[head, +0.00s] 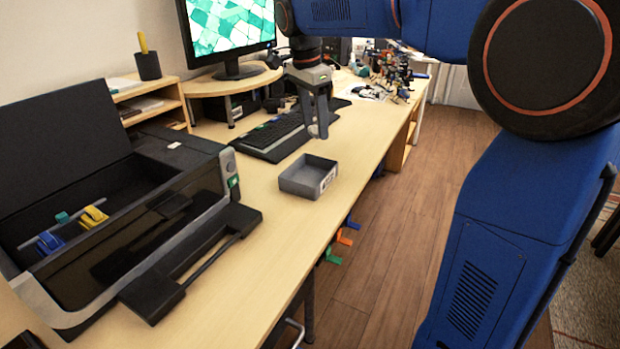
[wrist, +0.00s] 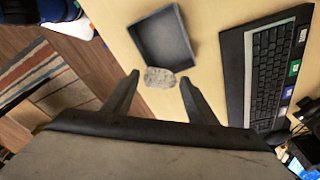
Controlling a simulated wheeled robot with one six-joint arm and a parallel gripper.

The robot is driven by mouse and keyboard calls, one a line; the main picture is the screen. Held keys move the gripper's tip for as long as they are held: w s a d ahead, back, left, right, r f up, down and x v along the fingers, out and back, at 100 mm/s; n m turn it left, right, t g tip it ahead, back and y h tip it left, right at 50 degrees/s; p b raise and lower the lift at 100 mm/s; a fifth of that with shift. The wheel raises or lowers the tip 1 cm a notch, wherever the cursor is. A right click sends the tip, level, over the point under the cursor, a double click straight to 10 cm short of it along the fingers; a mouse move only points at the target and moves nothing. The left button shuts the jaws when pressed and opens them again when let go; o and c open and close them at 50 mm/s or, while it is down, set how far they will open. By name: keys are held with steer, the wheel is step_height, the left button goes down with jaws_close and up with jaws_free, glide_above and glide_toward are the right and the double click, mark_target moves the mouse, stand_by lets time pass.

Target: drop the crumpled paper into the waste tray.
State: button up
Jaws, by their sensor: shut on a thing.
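The crumpled paper (wrist: 160,78) is a small grey-white wad in the wrist view. My gripper (wrist: 159,80) is shut on it, with one finger at each side. In the head view my gripper (head: 318,128) points down above the desk, behind the waste tray; I cannot clearly tell the paper from the fingertips there. The waste tray (head: 302,190) is a shallow grey open box with a label on its side, near the desk's front edge. In the wrist view the tray (wrist: 188,42) lies just beyond the paper and looks empty.
A black keyboard (head: 272,138) lies behind the tray, close to my gripper. A large black printer (head: 160,215) with an open lid stands at the left. A monitor (head: 230,35) stands on a riser at the back. Bare desk surrounds the tray.

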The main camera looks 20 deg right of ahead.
steer(key=shift+f, duration=2.45)
steer(key=o, duration=1.1)
steer(key=shift+r, duration=0.1)
step_height(320, 180, up, 17)
steer(key=a, duration=0.2)
steer(key=shift+s+a, duration=0.25)
